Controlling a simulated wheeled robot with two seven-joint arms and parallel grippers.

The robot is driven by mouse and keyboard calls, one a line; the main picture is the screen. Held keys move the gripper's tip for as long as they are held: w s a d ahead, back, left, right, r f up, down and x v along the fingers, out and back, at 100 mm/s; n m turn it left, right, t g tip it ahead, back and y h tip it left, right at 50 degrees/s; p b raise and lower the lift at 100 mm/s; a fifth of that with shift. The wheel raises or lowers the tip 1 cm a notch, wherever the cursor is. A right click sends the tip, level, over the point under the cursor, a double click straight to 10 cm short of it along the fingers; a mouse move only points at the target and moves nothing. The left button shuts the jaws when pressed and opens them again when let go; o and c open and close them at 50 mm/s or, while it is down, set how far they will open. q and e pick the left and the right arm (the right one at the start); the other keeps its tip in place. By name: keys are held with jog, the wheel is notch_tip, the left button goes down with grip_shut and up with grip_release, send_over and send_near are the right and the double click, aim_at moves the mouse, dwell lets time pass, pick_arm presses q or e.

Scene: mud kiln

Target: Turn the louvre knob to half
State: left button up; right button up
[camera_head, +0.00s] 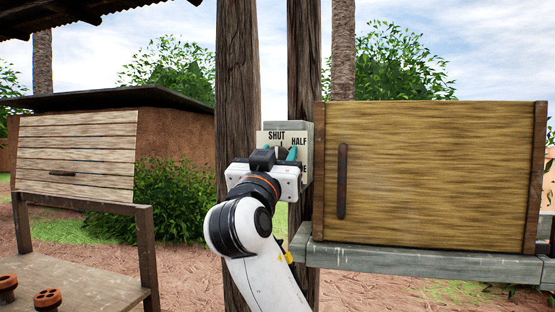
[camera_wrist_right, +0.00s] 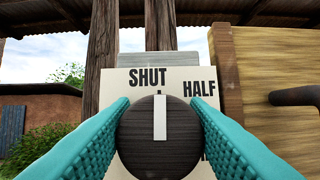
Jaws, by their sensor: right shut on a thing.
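The louvre knob (camera_wrist_right: 157,137) is a dark round dial with a white pointer bar. In the right wrist view the bar stands upright, towards the word SHUT. HALF is printed to the upper right on the pale label plate (camera_wrist_right: 117,92), which also shows in the head view (camera_head: 268,138). Lower lettering on the plate is mostly hidden. My right gripper (camera_wrist_right: 158,125) has its teal fingers shut on the knob, one on each side. In the head view the right gripper (camera_head: 281,154) is at the plate and its body hides the knob. My left gripper is not in view.
A wooden panel (camera_head: 440,170) with a dark handle (camera_head: 342,181) stands close on the right, above a grey beam (camera_head: 420,261). Dark posts (camera_head: 237,70) rise behind the plate. A slatted louvre panel (camera_head: 75,150) is at left, above a table (camera_head: 90,275) with clay pieces (camera_head: 47,299).

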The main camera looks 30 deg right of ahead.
jog(key=m+g+b, duration=0.1)
jog(key=m+b, duration=0.1)
jog(key=m+h+b, duration=0.1)
jog(key=m+b, duration=0.1)
jog(key=m+g+b, duration=0.1)
jog(key=m+b, duration=0.1)
jog(key=shift+f+g+h, duration=0.3)
jog(key=m+g+b, duration=0.1)
jog(key=m, duration=0.2)
jog(key=shift+r+g, duration=0.15)
jog(key=shift+g, duration=0.15)
jog(key=shift+s+d+r+m+g+b, duration=0.1)
jog(key=shift+m+g+b, duration=0.5)
jog(key=shift+m, duration=0.8)
jog(key=shift+h, duration=0.3)
jog(key=o, duration=0.9)
